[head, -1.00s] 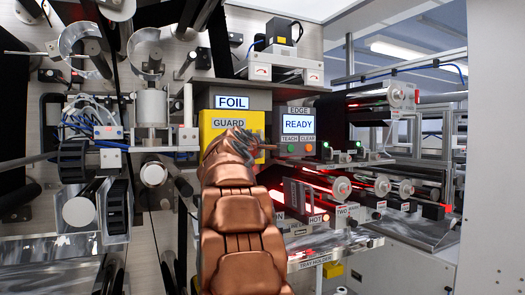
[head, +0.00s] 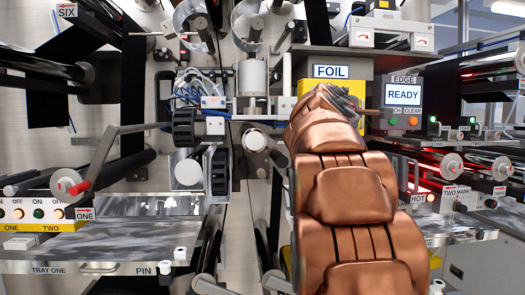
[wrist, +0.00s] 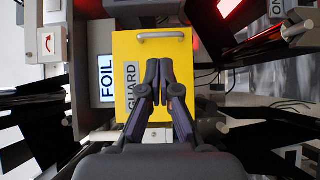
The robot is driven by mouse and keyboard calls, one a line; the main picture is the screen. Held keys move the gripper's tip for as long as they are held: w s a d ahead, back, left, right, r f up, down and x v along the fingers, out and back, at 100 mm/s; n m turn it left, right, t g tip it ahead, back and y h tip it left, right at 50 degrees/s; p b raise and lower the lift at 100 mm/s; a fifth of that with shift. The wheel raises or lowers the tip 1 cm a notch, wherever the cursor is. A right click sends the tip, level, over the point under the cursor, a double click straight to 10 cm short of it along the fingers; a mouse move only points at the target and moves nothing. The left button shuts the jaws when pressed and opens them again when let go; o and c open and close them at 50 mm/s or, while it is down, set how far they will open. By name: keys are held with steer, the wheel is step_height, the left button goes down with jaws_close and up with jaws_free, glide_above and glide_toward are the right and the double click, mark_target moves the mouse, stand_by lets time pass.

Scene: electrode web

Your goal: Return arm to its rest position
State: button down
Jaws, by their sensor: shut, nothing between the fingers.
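My copper-coloured arm (head: 345,190) rises in the head view from the bottom right toward the machine. Its far end stands in front of the yellow guard box, and the gripper fingers are not clearly visible there. In the wrist view my gripper (wrist: 158,78) has its two dark fingers together at the tips, with nothing between them. Behind the fingers is the yellow guard (wrist: 188,72) with a metal handle and a GUARD label. I cannot tell the gap between the fingertips and the guard.
The EDGE box (head: 403,97) reads READY, right of my arm. Red-lit rollers (head: 425,170) lie below it. Tray one (head: 90,240), a crank handle (head: 100,160) and a switch panel (head: 35,212) are at left. Black rollers and webs flank the guard in the wrist view.

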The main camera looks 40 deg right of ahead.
steer(key=w+a+f+m+y, duration=0.1)
steer(key=w+a+f+y, duration=0.15)
steer(key=a+f, duration=0.5)
steer(key=w+a+f+y, duration=0.2)
steer(key=a+f+y, duration=0.2)
steer(key=f, duration=0.7)
steer(key=s+a+f+g+y, duration=0.1)
steer(key=s+a+f+y, duration=0.25)
steer(key=a+f, duration=1.15)
steer(key=s+a+f+m+g+y, duration=0.2)
steer(key=s+a+f+g+y, duration=0.4)
steer(key=s+a+f, duration=1.3)
steer(key=s+a+y, duration=0.1)
steer(key=s+a, duration=0.1)
steer(key=a, duration=0.1)
steer(key=shift+s, duration=0.25)
steer(key=shift+f, duration=0.1)
